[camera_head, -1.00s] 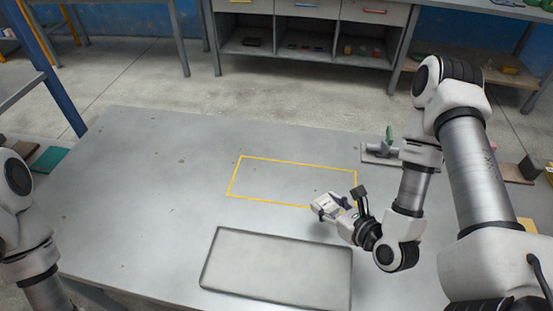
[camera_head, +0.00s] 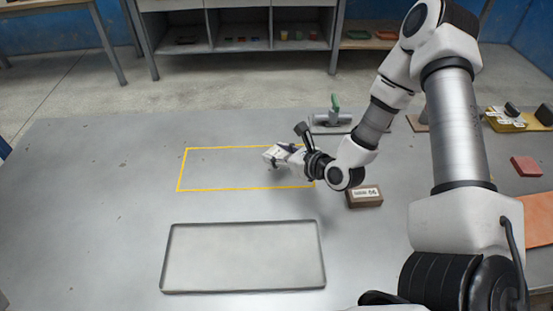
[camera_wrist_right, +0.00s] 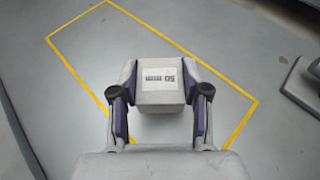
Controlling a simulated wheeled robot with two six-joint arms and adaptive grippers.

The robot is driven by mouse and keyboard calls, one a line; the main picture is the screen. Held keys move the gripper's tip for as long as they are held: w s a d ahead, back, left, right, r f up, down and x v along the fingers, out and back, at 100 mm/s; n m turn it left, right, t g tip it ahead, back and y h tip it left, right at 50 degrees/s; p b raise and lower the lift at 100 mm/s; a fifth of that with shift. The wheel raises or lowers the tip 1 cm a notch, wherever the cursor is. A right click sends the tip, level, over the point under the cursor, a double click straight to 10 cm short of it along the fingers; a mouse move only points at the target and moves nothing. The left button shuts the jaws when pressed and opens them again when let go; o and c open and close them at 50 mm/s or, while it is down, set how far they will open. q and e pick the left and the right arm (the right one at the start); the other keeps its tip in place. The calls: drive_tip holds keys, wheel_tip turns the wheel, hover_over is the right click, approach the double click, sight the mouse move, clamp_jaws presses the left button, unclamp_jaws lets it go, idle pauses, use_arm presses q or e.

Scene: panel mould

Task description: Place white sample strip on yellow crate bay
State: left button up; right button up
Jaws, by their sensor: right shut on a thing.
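My right gripper (camera_head: 280,160) is shut on a light grey block (camera_wrist_right: 163,78) with a printed white label. The block (camera_head: 274,156) is over the right part of a yellow outlined rectangle (camera_head: 178,183) on the table; whether it touches the table I cannot tell. In the right wrist view the fingers (camera_wrist_right: 160,100) clasp its two sides. A yellow tray (camera_head: 514,127) at the far right bears white labelled pieces (camera_head: 501,115); I cannot tell whether one is the white sample strip. My left gripper is out of view.
A shallow grey tray (camera_head: 243,224) lies nearer on the table (camera_head: 90,200). A brown labelled block (camera_head: 364,198) stands right of the outline. Red pieces (camera_head: 526,166) lie far right. The table's left side is clear.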

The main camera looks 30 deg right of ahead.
drive_tip(key=shift+w+d+f, duration=0.2)
drive_tip(key=shift+w+d, duration=0.05)
drive_tip(key=shift+w, duration=0.15)
drive_tip(key=shift+w+d+f, duration=0.2)
drive_tip(key=shift+w, duration=0.2)
wheel_tip(320, 180, down, 3)
drive_tip(key=shift+s+r, duration=0.1)
drive_tip(key=shift+f, duration=0.2)
drive_tip(key=o, duration=1.2)
drive_tip(key=shift+c, duration=0.2)
